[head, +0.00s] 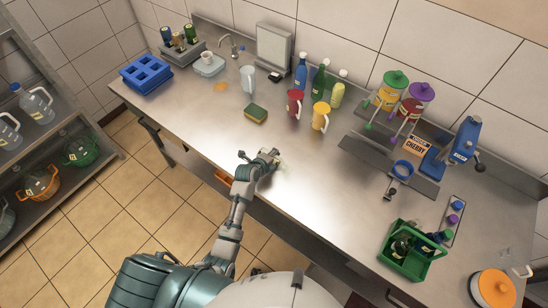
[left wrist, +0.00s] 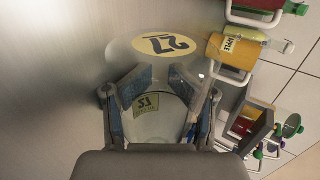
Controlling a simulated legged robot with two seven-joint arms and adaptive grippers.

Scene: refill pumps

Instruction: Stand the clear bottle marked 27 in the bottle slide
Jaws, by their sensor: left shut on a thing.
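My left gripper (head: 268,160) is over the front middle part of the counter, shut on a clear bottle (head: 283,166). In the left wrist view the clear bottle (left wrist: 158,112) sits between the two fingers (left wrist: 152,90), with a yellow oval marked 27 on its end. I cannot tell whether it touches the counter. My right gripper is not in view.
Red and yellow jugs (head: 321,116), a sponge (head: 255,115) and tall bottles (head: 301,73) stand behind the gripper. Pump canisters (head: 390,92) and a CHERRY sign (head: 417,146) stand near the press. A green crate (head: 412,253) is at front right. The counter between gripper and plate is clear.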

